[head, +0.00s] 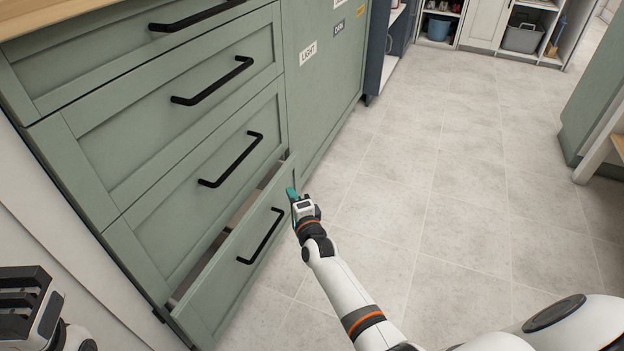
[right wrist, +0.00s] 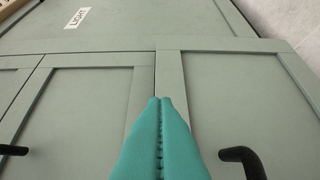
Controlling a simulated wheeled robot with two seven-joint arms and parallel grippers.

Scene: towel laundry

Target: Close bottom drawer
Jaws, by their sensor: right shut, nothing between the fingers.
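The bottom drawer (head: 228,280) of the green cabinet is partly open. Its front stands out from the cabinet, with a dark gap along its top edge, and its black bar handle (head: 262,236) is clear of my gripper. My right gripper (head: 291,192) has teal fingers, shut and empty, at the upper right end of the drawer front; I cannot tell if they touch it. In the right wrist view the shut fingertips (right wrist: 160,101) point at the seam between two green panels, with a black handle (right wrist: 243,160) at the right. Part of my left gripper (head: 28,302) shows at lower left; its jaws are unclear.
The drawers above, such as the one with the middle handle (head: 231,160), are shut. The tiled floor (head: 440,190) to the right is clear. Shelves with a grey bin (head: 522,38) stand far back.

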